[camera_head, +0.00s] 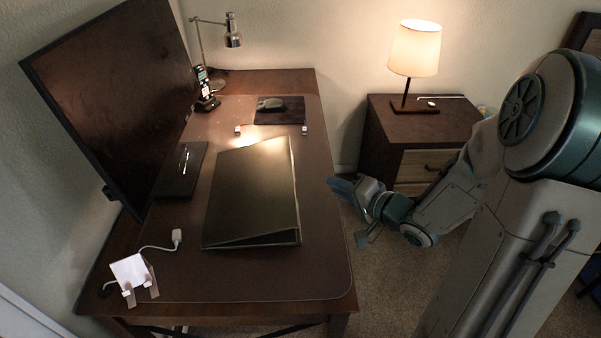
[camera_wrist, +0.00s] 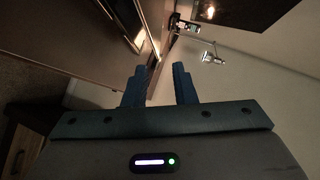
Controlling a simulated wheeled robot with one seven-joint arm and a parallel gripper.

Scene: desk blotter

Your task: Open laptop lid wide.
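The laptop (camera_head: 255,190) is a dark slab on the desk blotter. Its lid stands slightly raised, with a narrow wedge-shaped gap along the near edge. My gripper (camera_head: 342,188) is to the right of the laptop, past the desk's right edge and apart from the lid. In the wrist view my gripper (camera_wrist: 160,78) shows two blue fingers spread apart with nothing between them. A dark panel with a bright edge at the top of the wrist view may be the laptop, but I cannot tell for sure.
A large monitor (camera_head: 115,95) stands left of the laptop. A mouse (camera_head: 270,104) on a dark pad (camera_head: 292,116), a phone (camera_head: 204,84) and a desk lamp (camera_head: 232,38) are behind. A nightstand (camera_head: 415,125) with a lit lamp stands back right.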

